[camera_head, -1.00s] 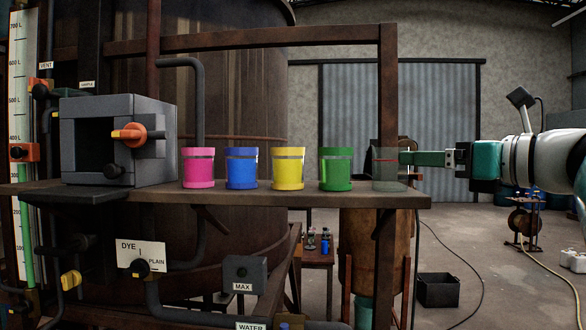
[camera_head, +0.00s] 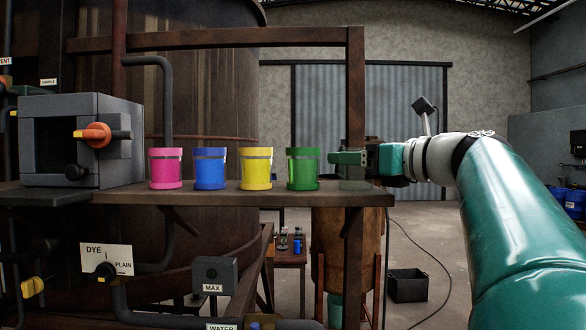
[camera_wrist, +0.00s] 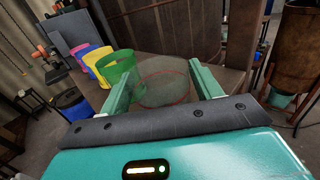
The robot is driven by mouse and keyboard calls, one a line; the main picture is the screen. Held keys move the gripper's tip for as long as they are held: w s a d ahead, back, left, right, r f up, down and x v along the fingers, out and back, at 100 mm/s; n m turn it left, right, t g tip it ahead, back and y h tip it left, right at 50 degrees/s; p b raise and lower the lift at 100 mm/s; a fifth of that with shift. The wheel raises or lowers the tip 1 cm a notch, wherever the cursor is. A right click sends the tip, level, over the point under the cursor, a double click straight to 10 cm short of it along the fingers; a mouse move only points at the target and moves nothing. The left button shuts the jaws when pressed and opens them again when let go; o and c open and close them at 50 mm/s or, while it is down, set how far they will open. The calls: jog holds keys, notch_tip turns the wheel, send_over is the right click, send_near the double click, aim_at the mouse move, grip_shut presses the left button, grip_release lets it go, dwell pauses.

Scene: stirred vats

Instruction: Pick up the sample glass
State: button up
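The sample glass is clear with a thin red line, and stands upright at the right end of the wooden shelf (camera_head: 270,200). In the head view the teal fingers of my gripper (camera_head: 347,158) cover its upper part, and only its lower part (camera_head: 354,184) shows. In the wrist view the glass (camera_wrist: 163,82) stands between the two fingers of my gripper (camera_wrist: 160,84). The fingers are spread on either side of it. Whether either finger touches the glass I cannot tell.
A green cup (camera_head: 303,168) stands just left of the glass, close to one finger. Yellow (camera_head: 256,169), blue (camera_head: 210,168) and pink (camera_head: 165,168) cups follow to the left, then a grey box (camera_head: 118,140). A wooden post (camera_head: 355,90) rises behind the glass.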

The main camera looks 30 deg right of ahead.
jog(key=c, duration=0.7)
jog(key=shift+c, duration=0.4)
jog(key=shift+r, duration=0.15)
